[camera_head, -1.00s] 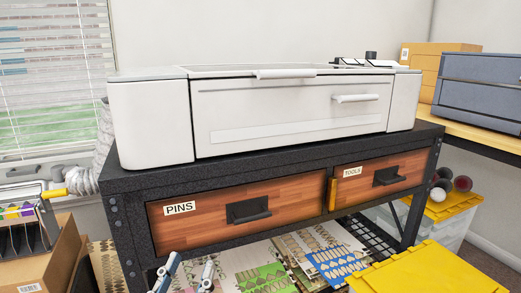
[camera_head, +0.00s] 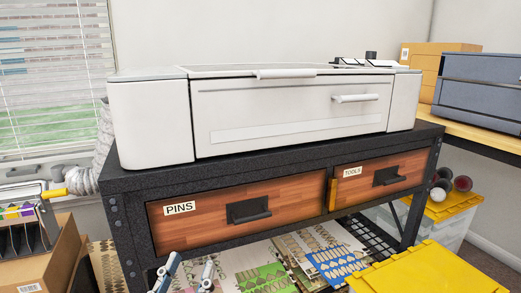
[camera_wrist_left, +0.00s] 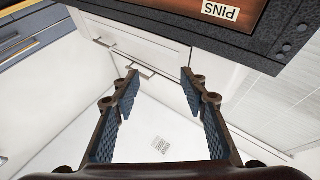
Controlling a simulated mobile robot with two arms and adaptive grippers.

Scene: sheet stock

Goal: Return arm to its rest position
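My left gripper (camera_head: 189,268) shows at the bottom edge of the head view, in front of the bench and low by the PINS drawer (camera_head: 290,195). In the left wrist view the gripper (camera_wrist_left: 160,78) has its two blue-padded fingers spread wide, with nothing between them. The PINS label (camera_wrist_left: 220,11) shows upside down at the top of that view, beyond the fingertips. The rest of my left arm is out of the head view. My right gripper is in neither view.
A white machine (camera_head: 290,110) stands on the black bench (camera_head: 125,190). Flat patterned sheets (camera_head: 265,278) lie on the shelf below. A yellow lid (camera_head: 430,272) is at the lower right, a cardboard box (camera_head: 45,265) at the lower left.

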